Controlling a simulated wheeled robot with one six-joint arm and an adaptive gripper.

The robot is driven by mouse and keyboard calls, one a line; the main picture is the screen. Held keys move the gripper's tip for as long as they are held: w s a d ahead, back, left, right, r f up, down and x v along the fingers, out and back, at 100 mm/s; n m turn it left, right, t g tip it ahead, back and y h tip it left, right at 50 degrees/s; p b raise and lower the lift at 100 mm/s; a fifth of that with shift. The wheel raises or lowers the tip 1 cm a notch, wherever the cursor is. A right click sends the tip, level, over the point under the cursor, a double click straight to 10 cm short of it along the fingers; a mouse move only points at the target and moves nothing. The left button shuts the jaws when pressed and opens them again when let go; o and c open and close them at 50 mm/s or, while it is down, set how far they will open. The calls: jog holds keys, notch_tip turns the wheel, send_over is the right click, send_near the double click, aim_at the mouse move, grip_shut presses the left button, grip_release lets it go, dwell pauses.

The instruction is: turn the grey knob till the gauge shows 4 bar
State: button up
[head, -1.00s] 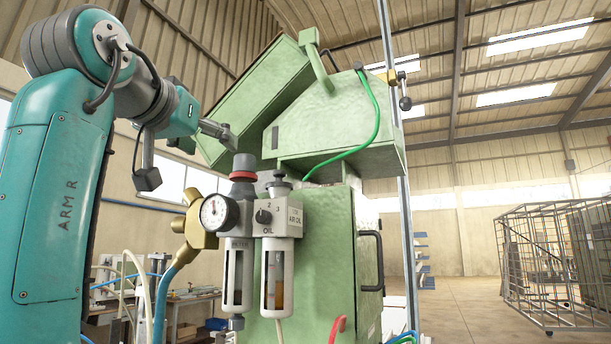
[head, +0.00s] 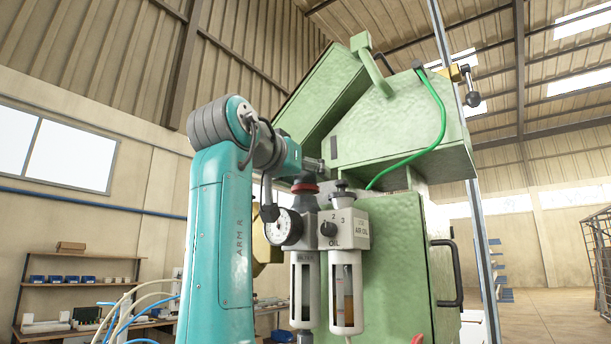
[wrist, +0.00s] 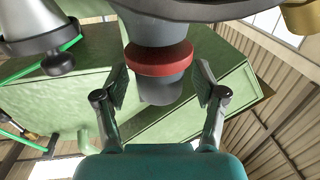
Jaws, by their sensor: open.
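The grey knob (head: 304,178) stands upright on top of the left filter unit (head: 303,262), above a red ring (head: 304,188). In the wrist view the knob (wrist: 160,90) hangs down in the picture, beyond the red ring (wrist: 160,60). My gripper (head: 314,166) is at the knob's top in the head view. In the wrist view my gripper (wrist: 161,86) is open, with one finger on each side of the knob and a gap on both sides. The round white gauge (head: 284,228) is on the filter's left; its needle is too small to read.
A lubricator (head: 343,272) with a dark top knob (head: 341,185) stands close on the right; that knob also shows in the wrist view (wrist: 58,64). The green machine (head: 385,250) is right behind. A green hose (head: 440,120) curves at the upper right.

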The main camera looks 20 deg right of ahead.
jog(key=shift+w+d, duration=0.1)
jog(key=shift+w, duration=0.05)
jog(key=c, duration=1.2)
jog(key=shift+o, duration=0.2)
jog(key=shift+y, duration=0.3)
jog(key=shift+d+n+t+y, duration=0.1)
jog(key=shift+n+t+y, duration=1)
jog(key=shift+y, duration=0.1)
jog(key=shift+n+t+y, duration=0.8)
jog(key=shift+n+y, duration=0.4)
jog(key=shift+y, duration=0.3)
